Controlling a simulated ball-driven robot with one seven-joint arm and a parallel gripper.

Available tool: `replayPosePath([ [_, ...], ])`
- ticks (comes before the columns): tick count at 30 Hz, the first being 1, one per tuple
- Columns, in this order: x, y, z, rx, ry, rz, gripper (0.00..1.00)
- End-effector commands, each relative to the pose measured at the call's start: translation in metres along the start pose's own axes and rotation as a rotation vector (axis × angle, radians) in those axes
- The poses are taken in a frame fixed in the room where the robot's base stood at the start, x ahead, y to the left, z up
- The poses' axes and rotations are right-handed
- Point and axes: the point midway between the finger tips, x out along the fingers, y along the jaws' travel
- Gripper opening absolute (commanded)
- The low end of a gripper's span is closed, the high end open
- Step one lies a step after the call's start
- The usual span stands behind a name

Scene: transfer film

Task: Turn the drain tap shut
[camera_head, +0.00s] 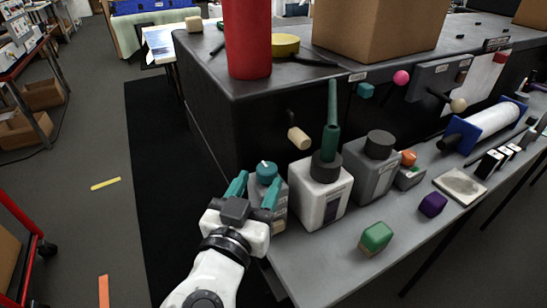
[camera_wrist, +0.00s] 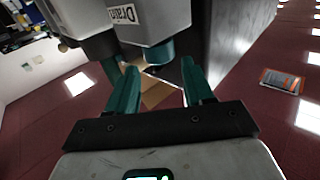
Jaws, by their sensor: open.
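The drain tap (camera_head: 267,170) is a teal round knob with a small white mark on top. It sits on a grey body at the near left end of the low grey bench. In the wrist view, the teal knob (camera_wrist: 158,55) shows by a grey block (camera_wrist: 160,18) labelled "Drain". My gripper (camera_head: 255,190) has teal fingers and is open beside the tap, on its near left side. In the wrist view, my gripper (camera_wrist: 160,75) has its fingers apart with the knob just beyond, roughly between the tips. I cannot tell whether either finger touches it. My wrist hides part of the tap's body.
A white bottle (camera_head: 320,195) with a green neck stands close right of the tap, with a grey bottle (camera_head: 373,170) beyond. A green block (camera_head: 376,237) and a purple block (camera_head: 433,204) lie on the bench. A beige knob (camera_head: 298,138) sticks out behind. The left floor is mostly clear.

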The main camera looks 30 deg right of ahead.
Motion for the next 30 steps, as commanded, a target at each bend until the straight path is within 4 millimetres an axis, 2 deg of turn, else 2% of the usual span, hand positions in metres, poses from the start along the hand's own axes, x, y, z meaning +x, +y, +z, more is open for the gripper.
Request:
replayPosePath([
  [1,0.011,0.001,-0.002,0.000,0.000,0.004,0.52],
  [6,0.042,0.001,-0.002,0.001,0.000,0.003,0.52],
  [12,0.066,0.001,-0.001,0.000,-0.002,0.001,0.52],
  [17,0.074,0.000,0.000,0.000,-0.001,0.000,0.52],
  [25,0.074,0.000,0.000,0.001,-0.002,-0.001,0.51],
  [30,0.074,0.000,0.000,0.001,-0.002,-0.001,0.34],
])
